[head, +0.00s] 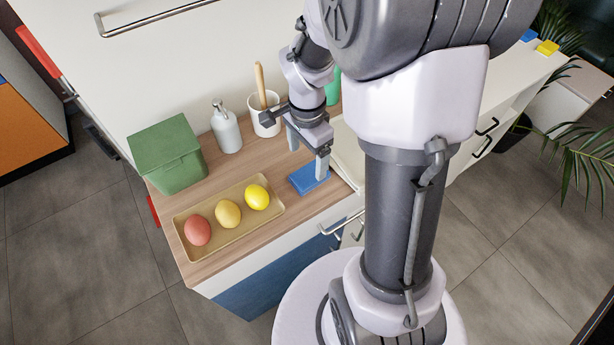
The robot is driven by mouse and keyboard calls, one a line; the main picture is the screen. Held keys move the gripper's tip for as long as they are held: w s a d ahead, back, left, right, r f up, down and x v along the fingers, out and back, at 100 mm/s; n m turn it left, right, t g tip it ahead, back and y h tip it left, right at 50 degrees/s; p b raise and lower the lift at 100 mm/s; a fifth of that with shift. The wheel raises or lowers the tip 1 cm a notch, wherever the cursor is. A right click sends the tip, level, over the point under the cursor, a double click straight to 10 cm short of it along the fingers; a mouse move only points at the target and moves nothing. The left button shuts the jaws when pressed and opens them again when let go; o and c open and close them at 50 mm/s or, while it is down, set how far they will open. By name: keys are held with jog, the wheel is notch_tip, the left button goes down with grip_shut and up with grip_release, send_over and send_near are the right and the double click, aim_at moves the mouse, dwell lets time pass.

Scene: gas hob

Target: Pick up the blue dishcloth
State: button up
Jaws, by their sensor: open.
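A flat blue dishcloth (304,181) lies on the wooden counter, near its front edge and right of the tray. My gripper (308,163) is open just above the cloth, pointing down. One finger is over the cloth's right part and the other is behind it to the left. Whether a finger touches the cloth cannot be told.
A tan tray (215,245) holds a red, an orange and a yellow fruit. Behind stand a green box (168,155), a white soap bottle (226,128) and a white pot (265,122) with a wooden handle. Bare counter lies between tray and cloth.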

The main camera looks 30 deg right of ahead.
aim_at(307, 175)
jog(key=f+b, duration=0.1)
jog(key=f, duration=0.1)
jog(key=f+b, duration=0.1)
jog(key=f, duration=0.1)
jog(key=f+b, duration=0.1)
jog(key=f, duration=0.1)
jog(key=shift+s+a, duration=0.2)
jog(key=shift+s, duration=0.1)
jog(key=shift+r, duration=0.15)
jog(key=c, duration=1.4)
